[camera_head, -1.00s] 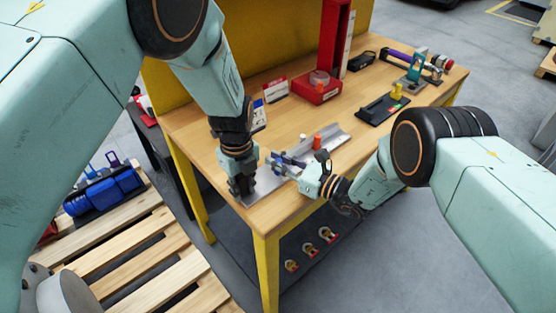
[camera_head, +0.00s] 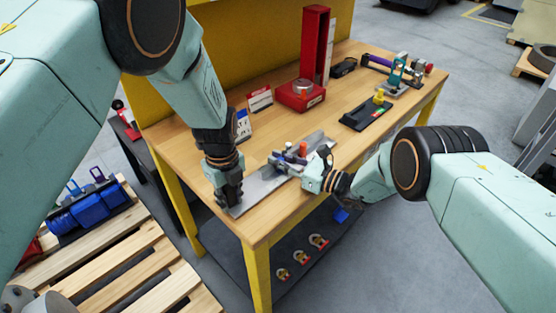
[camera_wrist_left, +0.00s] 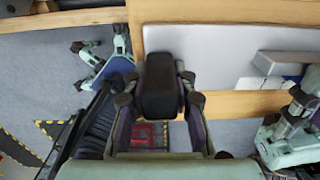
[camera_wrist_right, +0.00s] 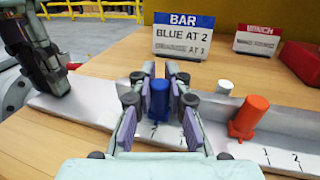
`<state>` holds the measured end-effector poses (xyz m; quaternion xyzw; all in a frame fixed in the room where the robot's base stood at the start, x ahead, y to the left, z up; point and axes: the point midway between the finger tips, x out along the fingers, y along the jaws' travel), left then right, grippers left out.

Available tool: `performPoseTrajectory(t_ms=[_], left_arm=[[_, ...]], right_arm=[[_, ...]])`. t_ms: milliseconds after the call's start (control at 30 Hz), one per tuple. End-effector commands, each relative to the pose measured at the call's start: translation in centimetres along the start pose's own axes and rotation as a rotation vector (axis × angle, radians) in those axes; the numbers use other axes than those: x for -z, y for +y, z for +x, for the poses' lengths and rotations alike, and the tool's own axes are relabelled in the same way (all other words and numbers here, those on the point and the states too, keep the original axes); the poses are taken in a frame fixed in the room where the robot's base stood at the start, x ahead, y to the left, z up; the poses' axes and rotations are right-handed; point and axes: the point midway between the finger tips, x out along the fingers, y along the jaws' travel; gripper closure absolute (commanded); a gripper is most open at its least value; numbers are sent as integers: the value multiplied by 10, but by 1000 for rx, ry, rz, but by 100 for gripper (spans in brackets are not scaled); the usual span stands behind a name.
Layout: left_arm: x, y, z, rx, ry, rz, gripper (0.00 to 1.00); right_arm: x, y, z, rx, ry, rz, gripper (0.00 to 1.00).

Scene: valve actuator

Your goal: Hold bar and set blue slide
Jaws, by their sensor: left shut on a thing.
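The bar (camera_head: 262,184) is a long grey metal rail lying along the front edge of the wooden table. My left gripper (camera_head: 229,196) points down and is shut on the bar's near left end. The blue slide (camera_wrist_right: 159,98) is a short upright cylinder on the bar, beside printed marks. My right gripper (camera_wrist_right: 160,85) has a finger on each side of it, with small gaps showing; it also shows low over the bar in the head view (camera_head: 289,158). The orange slide (camera_wrist_right: 248,117) stands farther right, near marks 1 and 2. A sign (camera_wrist_right: 184,38) reads "BAR, BLUE AT 2, ORANGE AT 1".
A winch sign (camera_wrist_right: 259,40), a red stand (camera_head: 301,95) and a black tray (camera_head: 366,113) are farther back on the table.

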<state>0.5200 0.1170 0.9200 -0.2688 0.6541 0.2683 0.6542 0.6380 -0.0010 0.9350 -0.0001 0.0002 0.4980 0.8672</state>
Motion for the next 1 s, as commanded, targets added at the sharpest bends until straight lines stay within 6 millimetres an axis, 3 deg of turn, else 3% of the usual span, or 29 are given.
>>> performPoseTrajectory(t_ms=[300, 667, 833, 1000], left_arm=[[0, 1, 0, -2, 1, -1, 100], [0, 0, 0, -1, 1, 0, 100], [0, 0, 0, -1, 1, 0, 100], [0, 0, 0, -1, 0, 0, 100]], right_arm=[[0, 0, 0, 2, 1, 0, 59], [0, -1, -4, 2, 1, 0, 59], [0, -2, -27, 5, 2, 2, 59], [0, -2, -63, 6, 3, 3, 59]])
